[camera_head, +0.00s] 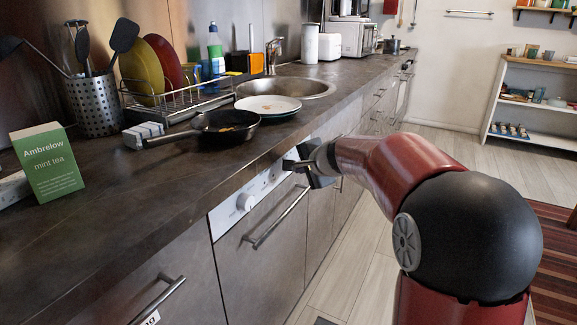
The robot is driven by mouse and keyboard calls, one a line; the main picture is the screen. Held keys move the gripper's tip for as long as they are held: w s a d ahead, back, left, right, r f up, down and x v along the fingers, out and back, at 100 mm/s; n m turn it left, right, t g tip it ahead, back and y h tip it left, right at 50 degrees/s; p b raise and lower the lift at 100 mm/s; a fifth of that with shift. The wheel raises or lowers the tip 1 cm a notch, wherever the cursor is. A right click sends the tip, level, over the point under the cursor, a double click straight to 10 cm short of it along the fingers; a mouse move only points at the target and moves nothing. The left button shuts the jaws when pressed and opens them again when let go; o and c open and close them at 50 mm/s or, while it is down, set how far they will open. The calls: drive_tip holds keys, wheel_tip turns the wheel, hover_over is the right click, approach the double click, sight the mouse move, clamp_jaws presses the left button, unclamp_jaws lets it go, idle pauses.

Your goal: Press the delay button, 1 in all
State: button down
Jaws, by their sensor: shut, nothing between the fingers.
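The white control panel (228,211) is on the counter's front face, above a cabinet-like door with a long bar handle (277,218). A round white knob (246,201) and smaller controls (268,177) show on it. I cannot read which control is the delay button. My gripper (291,164) is shut and empty, close in front of the panel's right end. My gripper hides part of the panel there. I cannot tell whether the fingertips touch the panel.
The dark countertop (95,215) overhangs the panel, with a black pan (228,128) and a white plate (268,104) near its edge. A green tea box (47,162) stands at the left. Another bar handle (160,300) sticks out at lower left. The floor (350,275) beside the cabinets is clear.

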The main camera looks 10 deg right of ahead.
drive_tip(key=shift+a, duration=0.1)
idle(0.3)
drive_tip(key=shift+w+a, duration=0.25)
drive_tip(key=shift+a, duration=0.05)
drive_tip(key=shift+w+a, duration=0.2)
drive_tip(key=shift+a, duration=0.05)
idle(0.6)
idle(0.4)
drive_tip(key=shift+s+d+b, duration=0.35)
drive_tip(key=shift+s+d, duration=0.1)
drive_tip(key=shift+d, duration=0.15)
drive_tip(key=shift+d, duration=0.1)
drive_tip(key=s+d+b, duration=0.1)
drive_tip(key=d, duration=0.1)
drive_tip(key=s+d+b, duration=0.1)
drive_tip(key=s+d, duration=0.1)
drive_tip(key=shift+b, duration=0.4)
